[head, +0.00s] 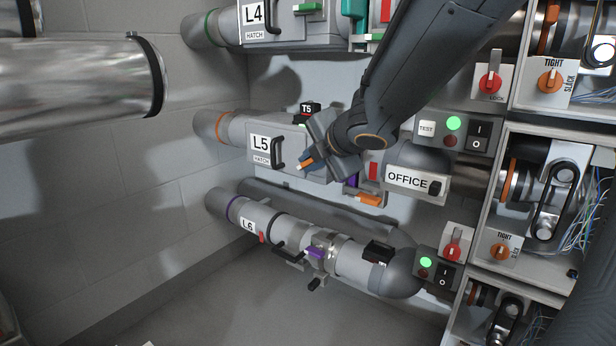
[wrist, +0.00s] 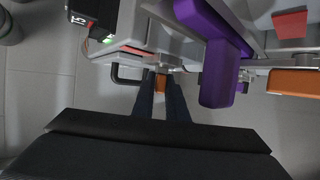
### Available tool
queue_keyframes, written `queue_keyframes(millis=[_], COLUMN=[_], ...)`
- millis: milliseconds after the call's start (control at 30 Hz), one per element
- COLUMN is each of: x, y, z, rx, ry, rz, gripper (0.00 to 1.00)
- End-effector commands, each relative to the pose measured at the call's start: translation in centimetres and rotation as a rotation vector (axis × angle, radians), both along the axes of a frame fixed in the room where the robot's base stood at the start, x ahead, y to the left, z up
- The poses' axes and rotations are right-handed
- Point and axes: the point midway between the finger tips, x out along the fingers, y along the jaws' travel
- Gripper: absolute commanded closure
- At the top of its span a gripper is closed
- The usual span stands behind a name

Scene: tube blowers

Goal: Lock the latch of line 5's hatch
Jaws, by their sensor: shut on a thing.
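Line 5's hatch (head: 238,133) is a grey box with an L5 HATCH label (head: 262,148) and a black handle (head: 278,153). The hatch looks closed against its housing. Its small orange latch (head: 305,164) is at the box's right front edge. My gripper (head: 310,158) reaches it from the upper right and is shut on it. In the wrist view my gripper (wrist: 160,80) has the orange latch (wrist: 160,84) between its two dark fingers, beside the black handle (wrist: 124,77). Most of the latch is hidden by the fingers, so its exact angle cannot be told.
A purple block (wrist: 222,62) juts out close to the right of my fingers. An orange block (head: 370,199) and a red piece (head: 373,170) sit near it. A black T5 box (head: 309,109) stands above the hatch. Line 6's pipe (head: 290,235) runs below, line 4's hatch (head: 270,20) above.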

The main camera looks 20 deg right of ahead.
Motion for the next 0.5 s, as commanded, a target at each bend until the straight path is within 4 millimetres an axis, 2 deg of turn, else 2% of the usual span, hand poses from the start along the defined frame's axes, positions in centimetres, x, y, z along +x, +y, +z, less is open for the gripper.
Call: queue_keyframes(millis=[33,500], x=[0.08,-0.09], y=[0.27,0.16], z=[-0.55,-0.97], rx=[0.014,0.155], ry=[-0.02,-0.209], rz=[0.008,0.006], gripper=[1.0,1.0])
